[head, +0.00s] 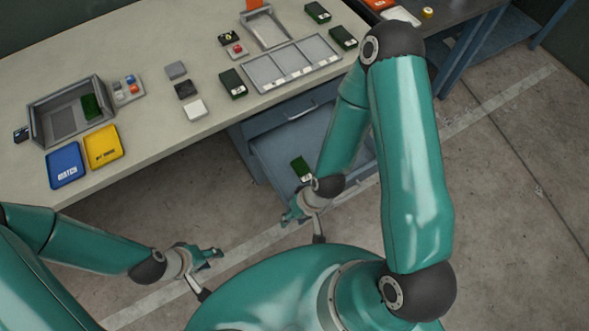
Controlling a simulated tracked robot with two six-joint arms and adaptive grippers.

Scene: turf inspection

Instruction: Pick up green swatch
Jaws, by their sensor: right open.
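Several dark green swatches are in view. One green swatch (301,168) lies in the open blue-grey drawer under the bench, just beyond my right gripper. Another green swatch (92,107) is in the grey tray (38,128) at the left. Others lie on the bench: one (232,83) left of the divided tray, one (343,37) at its right and one (318,12) at the back. My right gripper (290,214) is open, in front of the drawer and apart from the swatch. My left gripper (216,255) is low over the floor, away from everything; its jaw opening is unclear.
The bench (150,45) holds a blue tray (65,165), a yellow tray (102,147), a divided grey tray (290,65), grey, black and white swatches, and small button boxes. The drawer (275,150) juts out below the bench edge. A dark side table (450,12) stands at the upper right.

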